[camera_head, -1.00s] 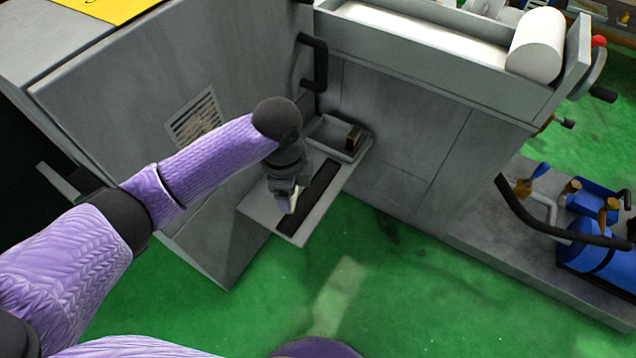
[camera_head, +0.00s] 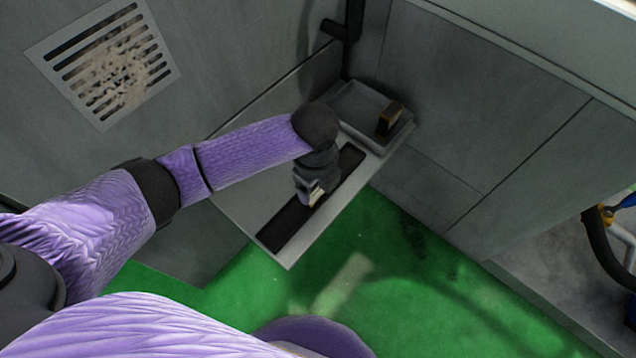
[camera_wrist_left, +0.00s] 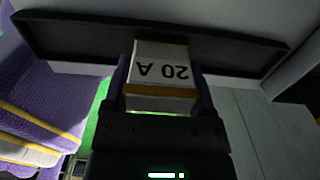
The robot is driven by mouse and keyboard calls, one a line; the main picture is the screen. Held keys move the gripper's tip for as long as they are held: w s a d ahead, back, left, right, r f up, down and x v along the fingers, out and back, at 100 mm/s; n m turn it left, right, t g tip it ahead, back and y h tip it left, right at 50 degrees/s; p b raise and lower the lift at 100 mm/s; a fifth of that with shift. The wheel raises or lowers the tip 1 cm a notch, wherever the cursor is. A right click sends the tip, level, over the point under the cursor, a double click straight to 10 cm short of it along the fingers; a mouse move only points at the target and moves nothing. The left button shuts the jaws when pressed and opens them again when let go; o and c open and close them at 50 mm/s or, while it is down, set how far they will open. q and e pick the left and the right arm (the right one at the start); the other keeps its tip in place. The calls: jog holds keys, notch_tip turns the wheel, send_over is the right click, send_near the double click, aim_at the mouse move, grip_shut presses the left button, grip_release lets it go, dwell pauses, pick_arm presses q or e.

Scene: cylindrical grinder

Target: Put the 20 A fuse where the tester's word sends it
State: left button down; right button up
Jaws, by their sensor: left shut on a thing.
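My left gripper (camera_head: 309,198) is low over the grey shelf, at the dark strip (camera_head: 287,226) along its front. In the left wrist view the gripper (camera_wrist_left: 160,95) is shut on the 20 A fuse (camera_wrist_left: 162,72), a white-faced block with tan bands. Its "20 A" label reads upside down there. The fuse's far end is in front of or at the dark strip (camera_wrist_left: 85,35); I cannot tell whether they touch. In the head view the fuse is mostly hidden by the gripper. No tester word is readable. My right gripper is not in view.
A shallow grey tray (camera_head: 352,103) at the shelf's back holds a small dark block with a brownish face (camera_head: 389,118). Grey machine walls stand behind and right, with a vent grille (camera_head: 105,65) at left. Green floor (camera_head: 390,260) lies below the shelf's front edge.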

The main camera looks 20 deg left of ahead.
pick_arm(q)
jog(key=shift+r, duration=0.15)
grip_release()
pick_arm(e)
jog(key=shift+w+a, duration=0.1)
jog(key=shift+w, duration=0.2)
pick_arm(q)
notch_tip(320, 180, up, 12)
jog(key=p, duration=0.8)
jog(key=shift+r, duration=0.1)
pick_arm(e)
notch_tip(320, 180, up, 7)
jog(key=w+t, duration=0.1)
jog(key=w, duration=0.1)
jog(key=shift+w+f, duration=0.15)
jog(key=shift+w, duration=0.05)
